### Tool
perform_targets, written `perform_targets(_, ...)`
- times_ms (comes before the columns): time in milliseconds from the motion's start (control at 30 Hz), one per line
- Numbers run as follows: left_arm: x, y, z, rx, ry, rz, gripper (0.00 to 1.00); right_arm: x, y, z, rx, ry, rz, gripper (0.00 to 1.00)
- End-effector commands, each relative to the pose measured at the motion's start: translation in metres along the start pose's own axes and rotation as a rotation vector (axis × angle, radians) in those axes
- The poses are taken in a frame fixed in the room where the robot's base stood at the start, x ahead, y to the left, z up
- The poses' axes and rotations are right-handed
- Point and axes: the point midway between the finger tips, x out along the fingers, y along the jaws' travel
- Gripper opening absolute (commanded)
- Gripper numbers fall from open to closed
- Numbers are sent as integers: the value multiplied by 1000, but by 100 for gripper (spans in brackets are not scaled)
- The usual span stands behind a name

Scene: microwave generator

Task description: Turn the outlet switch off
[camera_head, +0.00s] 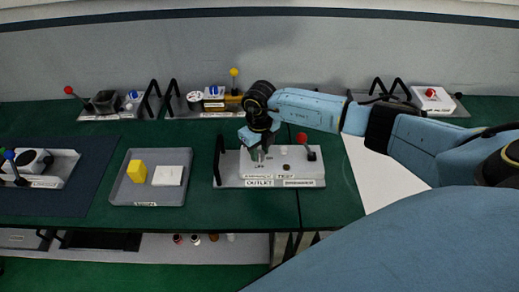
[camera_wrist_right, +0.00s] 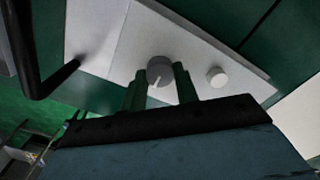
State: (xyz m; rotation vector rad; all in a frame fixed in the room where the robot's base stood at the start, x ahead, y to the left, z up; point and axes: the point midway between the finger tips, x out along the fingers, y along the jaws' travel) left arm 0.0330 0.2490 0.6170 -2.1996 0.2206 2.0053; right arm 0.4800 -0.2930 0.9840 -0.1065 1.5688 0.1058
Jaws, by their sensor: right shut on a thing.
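A light grey control panel (camera_head: 228,176) sits on the green table in the head view. It carries an OUTLET label (camera_head: 258,183) at its front left and a small red-topped lever (camera_head: 302,139) at its right. My right gripper (camera_head: 258,153) reaches down over the panel's left part and hides what it holds there. In the right wrist view, the fingers of my right gripper (camera_wrist_right: 160,80) stand on either side of a round grey knob (camera_wrist_right: 160,69) with a white pointer line. The gripper is shut on this knob. My left gripper is not in view.
A grey tray (camera_head: 118,190) with a yellow block (camera_head: 137,172) and a white block (camera_head: 168,175) stands to the left. A dark upright handle (camera_head: 218,157) rises at the panel's left end. More panels with levers line the back. A small white knob (camera_wrist_right: 217,77) is beside the held one.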

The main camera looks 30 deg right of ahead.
Motion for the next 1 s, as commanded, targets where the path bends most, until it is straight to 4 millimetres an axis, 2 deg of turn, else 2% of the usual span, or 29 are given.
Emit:
perform_targets(633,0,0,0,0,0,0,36,-1,0,1,47,-2,1,7)
perform_targets(667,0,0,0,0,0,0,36,-1,0,1,46,-2,1,34)
perform_targets(800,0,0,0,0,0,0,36,-1,0,1,46,-2,1,52)
perform_targets(1000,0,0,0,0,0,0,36,0,0,0,45,-1,1,52)
